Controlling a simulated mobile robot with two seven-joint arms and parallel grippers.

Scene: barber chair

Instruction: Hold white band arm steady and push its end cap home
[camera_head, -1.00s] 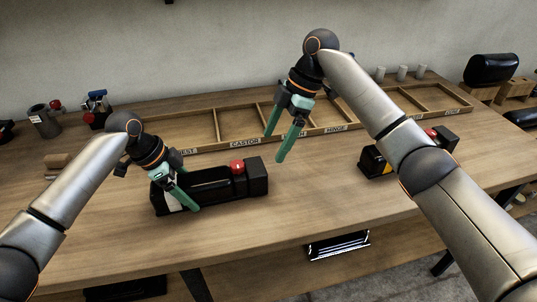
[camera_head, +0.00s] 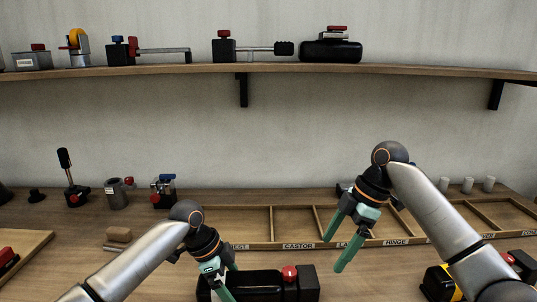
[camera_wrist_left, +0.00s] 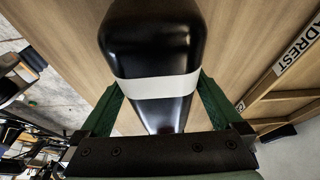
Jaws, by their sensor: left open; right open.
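In the left wrist view, a black arm with a white band (camera_wrist_left: 157,88) around it lies between the fingers of my left gripper (camera_wrist_left: 160,82). The gripper is open. In the head view my left gripper (camera_head: 226,280) is over the left part of a black holder (camera_head: 308,283) with a red knob (camera_head: 289,272). My right gripper (camera_head: 334,254) is open and empty, above the table, to the right of the holder. I cannot make out the end cap for certain.
A divided wooden tray (camera_head: 299,247) with labelled compartments runs behind the holder. A black and yellow device (camera_head: 438,284) stands at right. A wall shelf (camera_head: 180,70) holds several clamp-like parts.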

